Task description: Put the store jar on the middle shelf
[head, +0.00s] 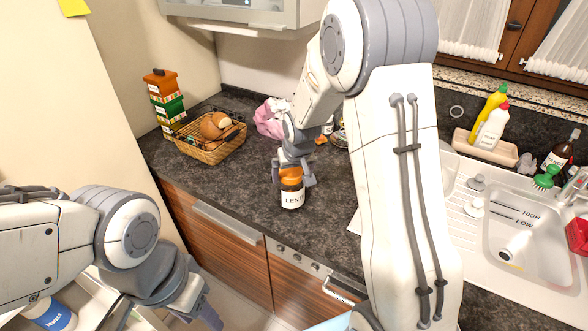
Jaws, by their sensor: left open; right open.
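The store jar (292,196), with an orange lid and a white label starting "LENT", stands upright near the front edge of the dark counter. My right gripper (294,180) reaches down from above and behind, with its open fingers at either side of the jar's lid. I cannot tell whether they touch it. My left gripper (204,314) is low at the bottom, in front of the counter, open and apart from the jar. I cannot make out a middle shelf in this view.
A wicker basket (209,151) with bread and stacked boxes (165,101) stand at the counter's back left. A pink cloth (268,118) lies behind my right gripper. The sink (528,245) is at right. A blue-and-white container (50,314) shows at bottom left.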

